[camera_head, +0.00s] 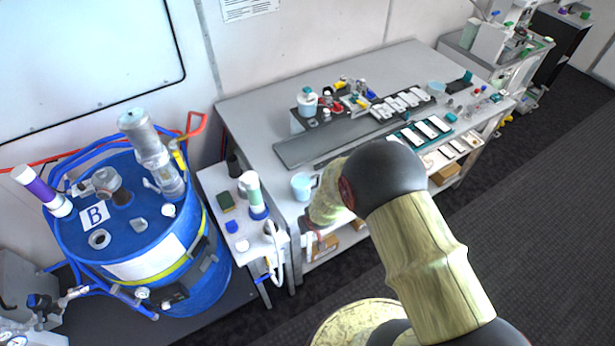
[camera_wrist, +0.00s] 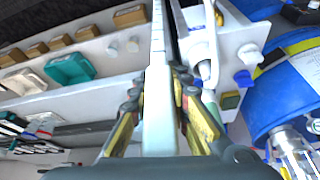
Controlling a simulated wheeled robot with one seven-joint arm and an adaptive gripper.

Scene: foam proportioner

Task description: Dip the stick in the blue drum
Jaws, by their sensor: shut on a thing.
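The blue drum (camera_head: 205,270) stands at the left in the head view, with a "B" label, a pump and a round open bung hole (camera_head: 99,239) on its lid. Its side also shows at the right of the wrist view (camera_wrist: 285,100). In the wrist view my gripper (camera_wrist: 160,88) is shut on a long pale stick (camera_wrist: 157,60), which runs away from the palm between the fingers. My gripper is to the right of the drum, apart from it, by the small side table. In the head view my arm largely hides the gripper, and I cannot make out the stick there.
A small white side table (camera_head: 215,183) with a green-and-white bottle (camera_head: 250,190) and a hose nozzle stands between drum and workbench. The grey workbench (camera_head: 260,107) holds trays, a blue cup (camera_head: 302,186) and small parts. Blue rails and pipes surround the drum. Dark floor is clear at right.

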